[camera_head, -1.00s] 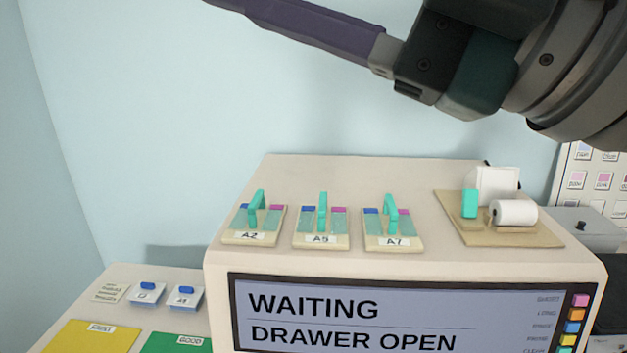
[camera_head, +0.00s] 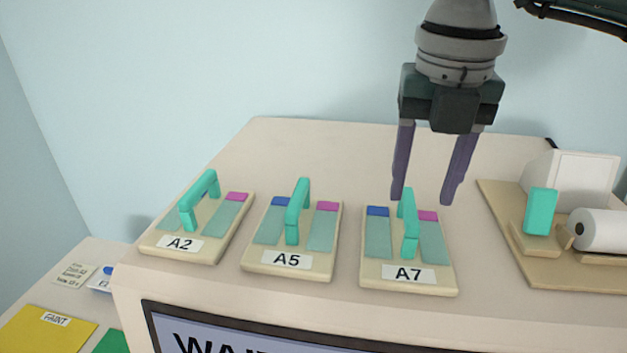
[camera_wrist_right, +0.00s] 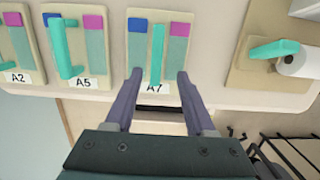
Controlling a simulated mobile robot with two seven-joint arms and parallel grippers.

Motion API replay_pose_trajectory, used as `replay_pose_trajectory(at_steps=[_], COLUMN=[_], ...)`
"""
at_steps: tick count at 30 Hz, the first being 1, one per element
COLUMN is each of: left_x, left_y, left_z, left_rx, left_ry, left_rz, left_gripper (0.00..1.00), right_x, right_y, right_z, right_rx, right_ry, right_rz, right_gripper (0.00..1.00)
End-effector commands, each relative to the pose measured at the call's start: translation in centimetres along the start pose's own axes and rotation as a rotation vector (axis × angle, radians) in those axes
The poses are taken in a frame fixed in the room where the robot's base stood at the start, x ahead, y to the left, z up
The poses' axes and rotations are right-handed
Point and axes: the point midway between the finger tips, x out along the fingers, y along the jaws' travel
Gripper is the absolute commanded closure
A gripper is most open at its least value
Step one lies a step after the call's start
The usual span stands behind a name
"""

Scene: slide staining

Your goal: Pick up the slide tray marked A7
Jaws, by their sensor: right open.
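The slide tray marked A7 (camera_head: 409,283) lies on top of the beige machine, rightmost of three trays. It is a cream plate with two teal slides, one blue-ended and one magenta-ended, and an upright teal handle (camera_head: 410,232) between them. My right gripper (camera_head: 422,202) points down above the tray, open and empty, its purple fingers spread wide. In the right wrist view the A7 tray (camera_wrist_right: 143,62) lies beyond the fingertips, and its handle (camera_wrist_right: 157,55) lines up between the two fingers. The handle is not gripped. My left gripper is not in view.
Tray A5 (camera_head: 290,270) stands close left of A7, and tray A2 (camera_head: 176,254) left of that. A stand with a teal block (camera_head: 540,210) and a white roll (camera_head: 600,230) is to the right. The machine top (camera_head: 290,150) behind the trays is clear.

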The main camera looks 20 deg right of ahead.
Motion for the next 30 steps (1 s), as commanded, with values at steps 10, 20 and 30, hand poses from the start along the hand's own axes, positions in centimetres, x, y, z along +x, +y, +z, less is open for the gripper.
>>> replay_pose_trajectory(at_steps=[10, 20, 30], left_x=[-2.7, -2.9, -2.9], left_y=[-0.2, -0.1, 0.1], left_z=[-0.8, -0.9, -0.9], left_rx=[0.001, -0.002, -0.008], left_ry=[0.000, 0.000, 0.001], left_rz=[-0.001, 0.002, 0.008], left_gripper=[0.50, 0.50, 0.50], right_x=[3.9, 5.6, 5.6], right_y=[0.5, 0.6, 0.6], right_z=[0.3, 0.3, 0.3], right_rx=[-0.001, -0.003, -0.002], right_ry=[0.005, 0.000, 0.001], right_rz=[0.000, 0.003, 0.003], right_gripper=[0.45, 0.45, 0.77])
